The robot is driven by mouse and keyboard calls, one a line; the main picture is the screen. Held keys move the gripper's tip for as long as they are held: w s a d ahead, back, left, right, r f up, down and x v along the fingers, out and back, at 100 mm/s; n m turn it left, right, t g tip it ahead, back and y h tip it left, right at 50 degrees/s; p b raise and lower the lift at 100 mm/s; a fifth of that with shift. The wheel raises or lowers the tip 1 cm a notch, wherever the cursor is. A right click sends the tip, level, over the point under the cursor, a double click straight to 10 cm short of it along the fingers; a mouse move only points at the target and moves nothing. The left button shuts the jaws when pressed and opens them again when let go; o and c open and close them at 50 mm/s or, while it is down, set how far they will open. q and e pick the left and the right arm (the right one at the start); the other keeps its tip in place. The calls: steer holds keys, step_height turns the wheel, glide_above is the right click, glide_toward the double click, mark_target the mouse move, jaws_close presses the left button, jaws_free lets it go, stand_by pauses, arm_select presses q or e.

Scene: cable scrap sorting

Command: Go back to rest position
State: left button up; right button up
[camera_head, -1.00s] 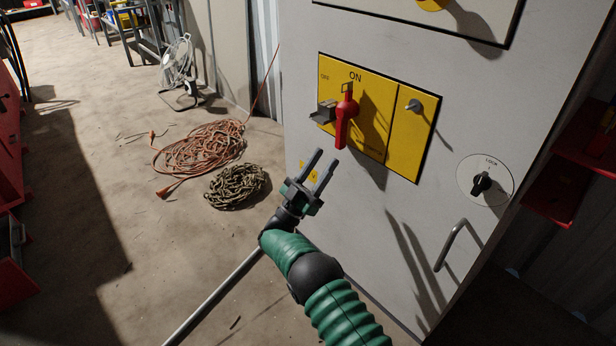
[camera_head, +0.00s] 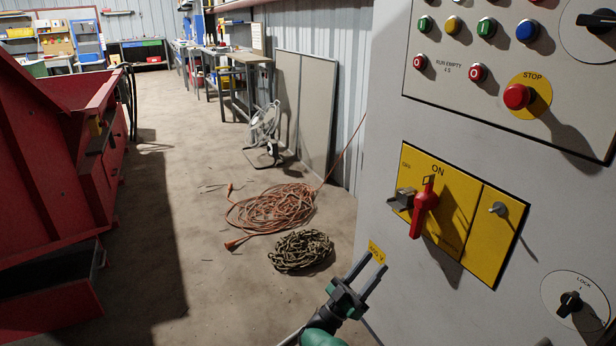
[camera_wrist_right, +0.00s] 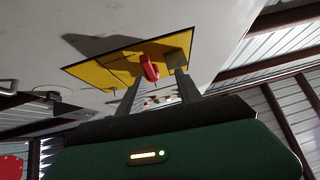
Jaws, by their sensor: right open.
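My right gripper (camera_head: 366,276) is open and empty at the bottom of the head view, low in front of the grey control cabinet (camera_head: 385,150). Its two fingers are apart and point up toward the yellow switch panel (camera_head: 455,226). The red handle (camera_head: 424,208) on that panel stands upright near the ON mark, above and right of the fingertips and apart from them. In the right wrist view the red handle (camera_wrist_right: 149,68) shows between the two open fingers (camera_wrist_right: 158,80), beyond them. My left gripper is out of view.
The cabinet's upper panel holds several buttons and a red stop button (camera_head: 516,97). A lock knob (camera_head: 570,304) is at lower right. An orange cable (camera_head: 272,208) and a dark coiled rope or chain (camera_head: 301,250) lie on the floor.

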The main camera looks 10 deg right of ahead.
steer(key=w+r+n+t+y+p, duration=0.4)
steer(key=w+r+n+t+y, duration=0.4)
steer(key=y, duration=0.8)
steer(key=s+a+f+n+g+y+p, duration=0.15)
steer(key=s+f+g+y, duration=0.35)
steer(key=s, duration=0.9)
steer(key=s+a+f+n+g+p, duration=0.15)
steer(key=s+g, duration=0.45)
steer(key=s, duration=0.7)
steer(key=s+f+n+g+y+p, duration=0.15)
steer(key=s+f+g+y, duration=0.35)
steer(key=s, duration=0.9)
step_height(320, 180, up, 38)
steer(key=g+h+p, duration=0.1)
steer(key=h+p, duration=0.1)
steer(key=p, duration=3.5)
steer(key=shift+w+a+r+p, duration=0.2)
steer(key=shift+w+r+p, duration=0.1)
steer(key=shift+p, duration=0.1)
